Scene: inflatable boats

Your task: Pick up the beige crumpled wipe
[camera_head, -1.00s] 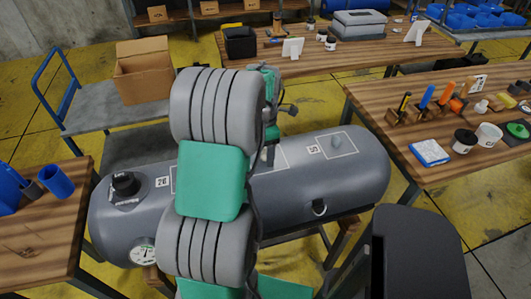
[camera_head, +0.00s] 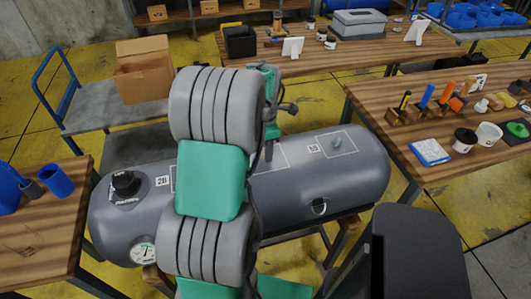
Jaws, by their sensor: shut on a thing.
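The beige crumpled wipe cannot be made out in this view. My gripper (camera_head: 268,154) points down over the middle of the grey inflatable tube (camera_head: 285,205), partly behind my own arm. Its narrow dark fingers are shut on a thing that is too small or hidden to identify. The fingertips are near a white-outlined square on the tube, and I cannot tell whether they touch it. A second outlined square, marked 15, holds a small grey-green thing (camera_head: 337,142).
A black valve cap (camera_head: 125,184) and a gauge (camera_head: 144,252) sit at the tube's left end. The left table (camera_head: 50,240) holds blue cups. The right table (camera_head: 400,150) holds tools and pots. A cart with a cardboard box (camera_head: 143,72) stands behind.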

